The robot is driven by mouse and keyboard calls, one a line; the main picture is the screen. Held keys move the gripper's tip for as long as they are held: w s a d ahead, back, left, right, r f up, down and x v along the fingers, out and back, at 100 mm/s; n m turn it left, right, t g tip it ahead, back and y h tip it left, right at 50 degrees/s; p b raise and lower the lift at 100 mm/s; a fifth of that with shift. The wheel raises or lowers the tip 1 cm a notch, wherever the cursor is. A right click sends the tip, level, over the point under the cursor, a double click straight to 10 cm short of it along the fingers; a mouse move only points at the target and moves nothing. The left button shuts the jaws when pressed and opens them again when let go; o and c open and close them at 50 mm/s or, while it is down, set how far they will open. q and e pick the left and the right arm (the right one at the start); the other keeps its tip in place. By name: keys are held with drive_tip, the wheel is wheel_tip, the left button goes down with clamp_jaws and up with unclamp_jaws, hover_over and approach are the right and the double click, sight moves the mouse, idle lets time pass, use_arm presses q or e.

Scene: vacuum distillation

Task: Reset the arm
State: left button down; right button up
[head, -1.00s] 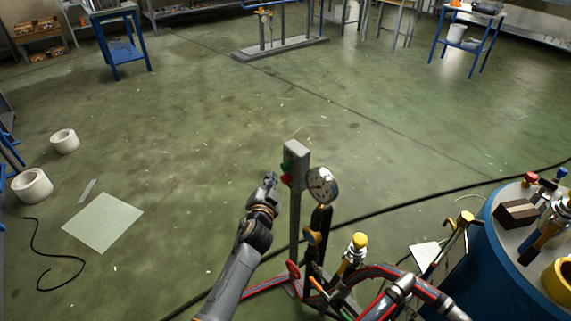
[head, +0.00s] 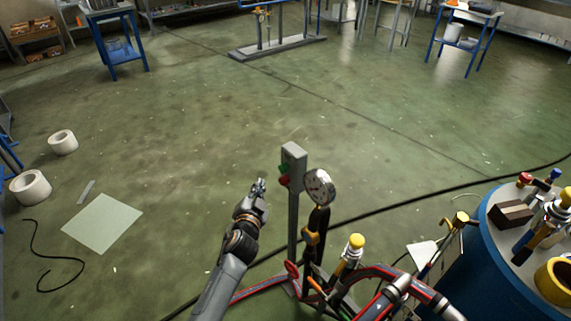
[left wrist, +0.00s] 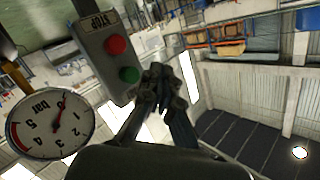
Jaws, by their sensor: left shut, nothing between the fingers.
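My left gripper (head: 259,187) is shut and empty in the head view. It is in the air just left of a grey control box (head: 293,160) on a post, apart from it in that view. The box carries a green and a red button. In the left wrist view the shut fingertips (left wrist: 160,88) show below the control box (left wrist: 105,55), with its red button (left wrist: 116,45) and green button (left wrist: 129,75). A round pressure gauge (head: 319,187) stands right of the post; it also shows in the left wrist view (left wrist: 50,124). My right gripper is not in view.
Pipes with a yellow-capped valve (head: 356,243) and red-striped hoses (head: 375,275) stand near the post. A blue drum (head: 490,240) with tools on top is at the right. A black cable (head: 400,203) crosses the floor.

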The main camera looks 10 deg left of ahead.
use_arm(q)
drive_tip(key=s+d+f+g+h, duration=0.1)
drive_tip(key=s+f+g, duration=0.1)
drive_tip(key=s+f, duration=0.6)
drive_tip(key=s+f+n+g, duration=0.1)
drive_tip(key=s+f+g, duration=0.25)
drive_tip(key=f, duration=0.85)
drive_tip(key=s+d+f+g+h, duration=0.1)
drive_tip(key=s+f+g, duration=0.1)
drive_tip(key=s+f, duration=0.65)
drive_tip(key=s+a+f+g, duration=0.1)
drive_tip(key=s+f, duration=0.4)
drive_tip(key=s, duration=0.7)
drive_tip(key=s+f+n+g+p, duration=0.1)
drive_tip(key=s+f+g, duration=0.3)
drive_tip(key=s, duration=0.8)
drive_tip(key=s+a+f+n+g, duration=0.1)
drive_tip(key=s+f+g, duration=0.1)
drive_tip(key=s+f, duration=0.6)
drive_tip(key=s, duration=0.4)
drive_tip(key=shift+a+f+g, duration=0.15)
drive_tip(key=shift+a+g, duration=0.2)
drive_tip(key=shift+w, duration=0.2)
